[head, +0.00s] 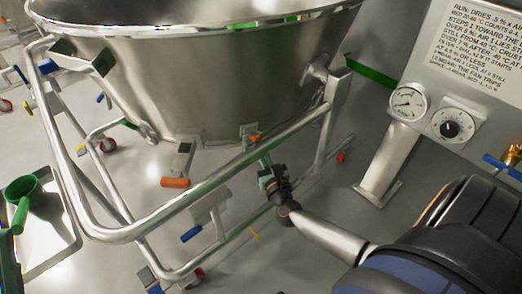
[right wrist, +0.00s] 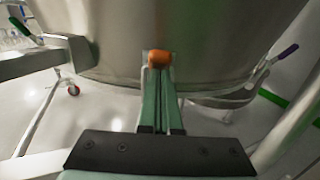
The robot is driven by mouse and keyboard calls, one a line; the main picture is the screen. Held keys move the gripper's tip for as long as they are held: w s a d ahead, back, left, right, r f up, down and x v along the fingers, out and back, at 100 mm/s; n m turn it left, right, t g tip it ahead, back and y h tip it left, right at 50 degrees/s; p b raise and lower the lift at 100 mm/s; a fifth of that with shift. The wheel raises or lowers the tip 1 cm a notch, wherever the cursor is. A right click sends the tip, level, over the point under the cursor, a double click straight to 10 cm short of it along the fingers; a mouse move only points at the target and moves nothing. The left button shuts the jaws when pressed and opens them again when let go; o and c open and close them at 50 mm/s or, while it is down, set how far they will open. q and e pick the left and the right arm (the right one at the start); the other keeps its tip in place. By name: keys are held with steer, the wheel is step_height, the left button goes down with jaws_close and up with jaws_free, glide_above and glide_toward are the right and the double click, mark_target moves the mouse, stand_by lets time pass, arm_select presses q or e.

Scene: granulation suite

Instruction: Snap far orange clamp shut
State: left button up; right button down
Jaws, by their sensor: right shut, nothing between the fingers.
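The far orange clamp (head: 254,138) is on the lower side of the steel bowl (head: 215,85), a small steel latch with an orange tip. In the right wrist view its orange tip (right wrist: 159,58) shows straight ahead, right at the ends of the green fingers. My right gripper (head: 265,163) is shut with nothing in it, its fingertips at or just below the tip; I cannot tell whether they touch. The clamp's lever is mostly hidden by the fingers, so its position is unclear. Another orange-tipped clamp (head: 175,183) hangs out from the bowl nearer the left. My left gripper is not in view.
A steel tube frame (head: 150,228) surrounds the bowl, its rail passing close to my right gripper. A blue-handled part (head: 191,233) is below. A post with gauge (head: 408,102) and dial (head: 452,125) stands right. A green scoop (head: 22,190) is at left.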

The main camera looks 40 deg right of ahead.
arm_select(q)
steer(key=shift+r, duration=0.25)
arm_select(e)
steer(key=shift+w+d+r, duration=0.1)
steer(key=shift+w+r, duration=0.05)
steer(key=shift+r, duration=0.35)
steer(key=shift+w+r, duration=0.15)
steer(key=shift+r, duration=0.3)
steer(key=shift+w+r, duration=0.1)
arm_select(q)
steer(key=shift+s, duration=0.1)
